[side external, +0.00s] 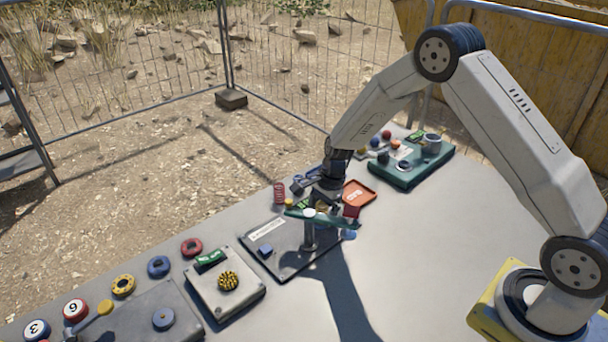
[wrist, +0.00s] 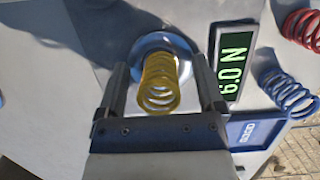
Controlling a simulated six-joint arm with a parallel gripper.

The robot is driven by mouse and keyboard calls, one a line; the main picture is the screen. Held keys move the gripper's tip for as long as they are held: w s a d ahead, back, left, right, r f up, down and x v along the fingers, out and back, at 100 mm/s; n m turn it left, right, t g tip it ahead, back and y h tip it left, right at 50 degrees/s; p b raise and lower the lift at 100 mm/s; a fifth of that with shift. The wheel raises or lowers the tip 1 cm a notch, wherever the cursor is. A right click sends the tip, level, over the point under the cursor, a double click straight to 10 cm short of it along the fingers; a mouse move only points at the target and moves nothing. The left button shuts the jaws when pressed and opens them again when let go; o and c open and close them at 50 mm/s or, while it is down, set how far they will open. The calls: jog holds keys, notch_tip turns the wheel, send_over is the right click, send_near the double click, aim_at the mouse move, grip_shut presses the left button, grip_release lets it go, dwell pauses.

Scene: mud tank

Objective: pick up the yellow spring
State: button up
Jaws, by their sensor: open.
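The yellow spring (wrist: 160,82) is in the middle of the wrist view, seen almost end-on, in front of a round pale-blue pad (wrist: 160,45). My gripper (wrist: 160,66) is open, with one finger on each side of the spring. Gaps show between the coils and both fingers. In the side external view my gripper (side external: 324,192) is low over the table's instruments, and the yellow spring is hard to make out there.
A lit green display (wrist: 234,62) is right of the fingers. A red spring (wrist: 303,28), a blue spring (wrist: 289,92) and a blue tray (wrist: 243,130) are farther right. An orange tray (side external: 359,194) and a teal box (side external: 410,168) are near the arm.

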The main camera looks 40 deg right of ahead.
aim_at(322, 209)
jog(key=shift+c, duration=0.2)
grip_shut()
jog(key=shift+r, duration=5)
